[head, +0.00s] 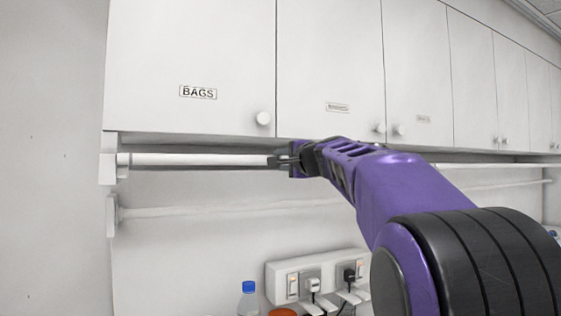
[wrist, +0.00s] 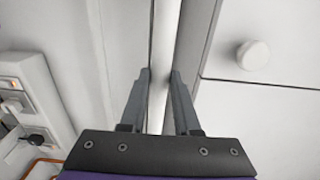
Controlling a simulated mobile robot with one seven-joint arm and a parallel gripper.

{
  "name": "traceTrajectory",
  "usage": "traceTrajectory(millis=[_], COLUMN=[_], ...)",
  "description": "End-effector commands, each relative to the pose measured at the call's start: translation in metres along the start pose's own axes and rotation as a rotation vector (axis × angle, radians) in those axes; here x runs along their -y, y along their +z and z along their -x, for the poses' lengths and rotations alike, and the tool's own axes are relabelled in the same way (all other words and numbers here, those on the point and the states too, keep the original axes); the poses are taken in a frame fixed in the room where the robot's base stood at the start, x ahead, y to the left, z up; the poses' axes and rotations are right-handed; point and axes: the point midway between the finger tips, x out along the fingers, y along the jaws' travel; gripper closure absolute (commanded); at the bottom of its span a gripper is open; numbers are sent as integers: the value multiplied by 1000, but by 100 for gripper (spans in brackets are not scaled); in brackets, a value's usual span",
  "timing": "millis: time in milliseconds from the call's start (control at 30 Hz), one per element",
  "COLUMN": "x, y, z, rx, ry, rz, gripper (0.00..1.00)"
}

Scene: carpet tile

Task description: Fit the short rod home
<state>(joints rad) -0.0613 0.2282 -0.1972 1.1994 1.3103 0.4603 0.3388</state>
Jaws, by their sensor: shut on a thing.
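A white rod (head: 200,160) runs level just under the wall cabinets. Its left end is at the upper white bracket (head: 108,168), by a grey collar (head: 123,160); I cannot tell whether it is seated. My gripper (head: 280,160) is shut on the rod from the right, and the arm hides what lies behind it. In the wrist view the rod (wrist: 166,60) passes between the two fingers of my gripper (wrist: 160,80). Whether this is the short rod is not clear from its visible length.
A lower white rod (head: 240,208) runs below, from a second bracket (head: 112,215). The cabinet marked BAGS (head: 190,60) is close above. A socket strip (head: 310,275) with plugs and a blue-capped bottle (head: 248,300) are below.

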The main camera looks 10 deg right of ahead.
Motion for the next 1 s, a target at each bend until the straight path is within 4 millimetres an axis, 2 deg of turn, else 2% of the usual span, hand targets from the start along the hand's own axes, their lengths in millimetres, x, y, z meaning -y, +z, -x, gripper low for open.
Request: traceTrajectory(millis=[1000], x=[1], y=[0], z=[-28], rx=[-1], ry=[-1], rz=[1], gripper=[100])
